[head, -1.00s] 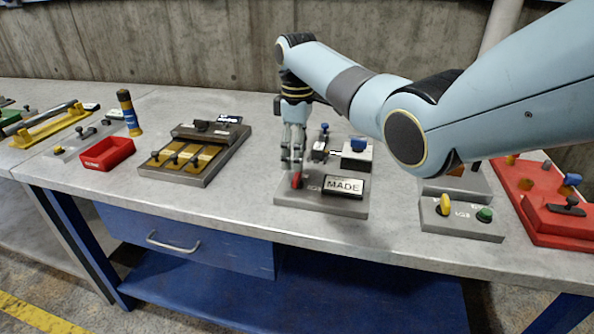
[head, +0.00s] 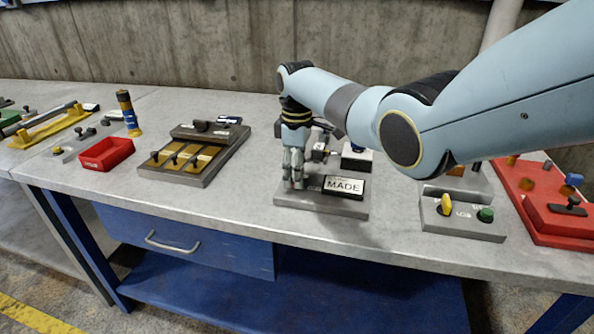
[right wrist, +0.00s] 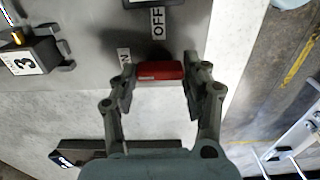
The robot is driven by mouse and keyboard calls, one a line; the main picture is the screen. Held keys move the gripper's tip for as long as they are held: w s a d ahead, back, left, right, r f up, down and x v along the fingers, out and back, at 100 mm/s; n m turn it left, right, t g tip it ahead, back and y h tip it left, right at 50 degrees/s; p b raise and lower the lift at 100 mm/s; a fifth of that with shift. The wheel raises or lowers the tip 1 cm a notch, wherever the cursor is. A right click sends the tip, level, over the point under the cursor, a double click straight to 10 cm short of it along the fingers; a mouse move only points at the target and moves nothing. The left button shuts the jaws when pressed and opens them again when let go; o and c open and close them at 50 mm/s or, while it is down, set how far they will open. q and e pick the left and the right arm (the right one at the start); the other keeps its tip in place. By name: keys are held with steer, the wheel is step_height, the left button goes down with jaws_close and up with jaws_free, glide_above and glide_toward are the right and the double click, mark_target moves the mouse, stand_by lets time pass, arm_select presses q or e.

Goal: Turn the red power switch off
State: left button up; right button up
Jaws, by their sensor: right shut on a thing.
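The red power switch (right wrist: 160,70) is a short red handle in the right wrist view. It lies between the fingers of my right gripper (right wrist: 159,76), with a finger touching each end. An OFF label (right wrist: 158,23) is on the grey plate above it in that view, and a partly covered label ending in N (right wrist: 124,57) is by the left finger. In the head view my right gripper (head: 293,183) points down onto the grey switch plate (head: 318,206) and hides the red handle. My left gripper is not in view.
A MADE sign (head: 343,187) stands on the same plate, close right of the gripper. A grey box with yellow and green knobs (head: 462,218) and a red panel (head: 560,222) are at right. A brass-slotted fixture (head: 190,160) and a red tray (head: 105,153) are at left.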

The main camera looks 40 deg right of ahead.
steer(key=shift+c, duration=1.2)
steer(key=shift+m, duration=0.3)
steer(key=shift+r+m+p, duration=0.1)
steer(key=shift+m+p, duration=0.65)
steer(key=shift+m, duration=0.15)
steer(key=m+p, duration=0.1)
steer(key=m, duration=0.1)
steer(key=shift+m, duration=0.3)
steer(key=m+p, duration=0.1)
steer(key=m, duration=0.1)
steer(key=shift+m, duration=0.4)
steer(key=m+p, duration=0.1)
steer(key=m, duration=0.9)
steer(key=shift+p, duration=0.3)
steer(key=shift+m, duration=0.3)
